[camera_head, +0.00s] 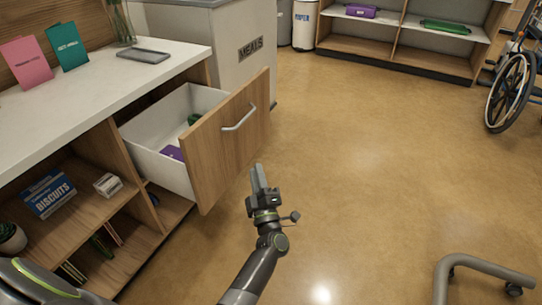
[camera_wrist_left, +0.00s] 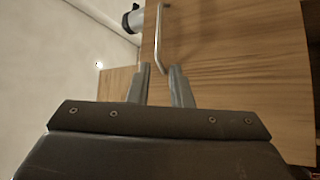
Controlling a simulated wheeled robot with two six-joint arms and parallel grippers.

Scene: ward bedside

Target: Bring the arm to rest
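My left gripper (camera_head: 259,178) is in front of the open drawer (camera_head: 228,140), near the lower right of its wooden front. In the left wrist view its two fingers (camera_wrist_left: 161,88) stand apart with nothing between them. The drawer's metal handle (camera_head: 239,119) is beyond the fingertips, and it shows in the left wrist view too (camera_wrist_left: 158,40). I see no contact between fingers and handle. My left forearm rises from the bottom of the head view. My right gripper is not in view.
The drawer holds a purple item (camera_head: 173,153) and a green item (camera_head: 194,119). The white counter (camera_head: 100,88) carries two cards and a grey tray (camera_head: 144,56). A wheeled base (camera_head: 480,268) stands at lower right, a wheelchair (camera_head: 511,92) at far right. The middle floor is clear.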

